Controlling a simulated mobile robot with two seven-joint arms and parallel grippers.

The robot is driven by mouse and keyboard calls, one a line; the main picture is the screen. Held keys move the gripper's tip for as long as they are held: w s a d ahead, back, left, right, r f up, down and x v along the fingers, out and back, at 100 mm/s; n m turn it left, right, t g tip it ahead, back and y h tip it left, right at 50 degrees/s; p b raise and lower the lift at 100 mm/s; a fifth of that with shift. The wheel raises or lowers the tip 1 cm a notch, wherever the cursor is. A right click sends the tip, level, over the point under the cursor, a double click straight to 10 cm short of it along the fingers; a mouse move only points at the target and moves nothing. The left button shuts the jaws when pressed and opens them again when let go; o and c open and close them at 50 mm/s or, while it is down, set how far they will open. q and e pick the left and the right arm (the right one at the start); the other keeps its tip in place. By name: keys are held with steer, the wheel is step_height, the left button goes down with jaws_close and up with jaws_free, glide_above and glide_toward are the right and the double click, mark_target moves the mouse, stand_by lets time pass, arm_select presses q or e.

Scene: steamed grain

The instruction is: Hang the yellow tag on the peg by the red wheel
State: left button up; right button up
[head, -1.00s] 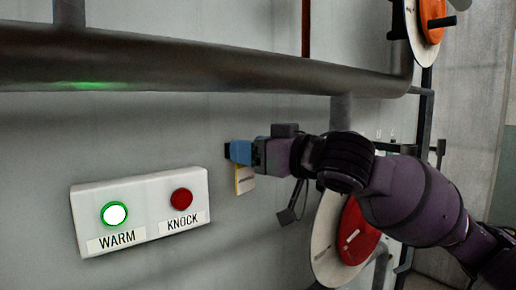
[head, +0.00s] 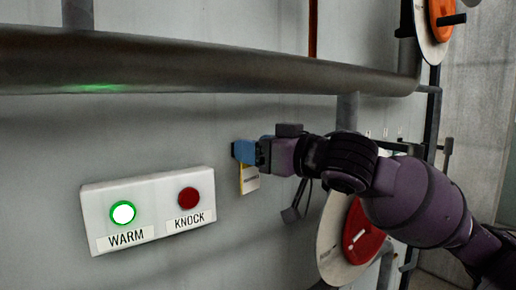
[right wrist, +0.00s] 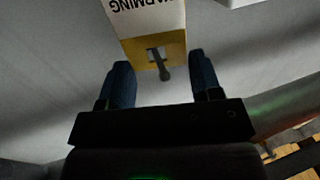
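The yellow tag (head: 249,180), with a white lower part and dark lettering, hangs by the grey wall right of the button panel. In the right wrist view the tag (right wrist: 150,45) has a slot in its yellow band, and a dark peg (right wrist: 164,70) passes through it. My right gripper (head: 244,152) is at the tag's top. Its blue fingers (right wrist: 163,80) stand apart on either side of the peg, with no visible grip on the tag. The red wheel (head: 362,236), on a white disc, is at lower right, partly behind my right arm. My left gripper is out of view.
A white panel (head: 150,238) with a lit WARM button (head: 123,212) and a red KNOCK button (head: 188,197) is left of the tag. A thick dark pipe (head: 200,70) runs above. An orange wheel (head: 441,18) is at upper right.

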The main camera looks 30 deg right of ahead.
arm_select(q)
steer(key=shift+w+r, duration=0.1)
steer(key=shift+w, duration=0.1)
arm_select(e)
steer(key=o, duration=0.4)
steer(key=shift+s, duration=0.1)
arm_select(q)
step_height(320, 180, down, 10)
steer(key=b, duration=0.9)
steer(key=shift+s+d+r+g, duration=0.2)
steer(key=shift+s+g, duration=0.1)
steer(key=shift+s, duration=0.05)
arm_select(e)
steer(key=v, duration=1)
steer(key=shift+s+d, duration=0.15)
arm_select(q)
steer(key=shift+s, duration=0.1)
arm_select(e)
steer(key=shift+s, duration=0.15)
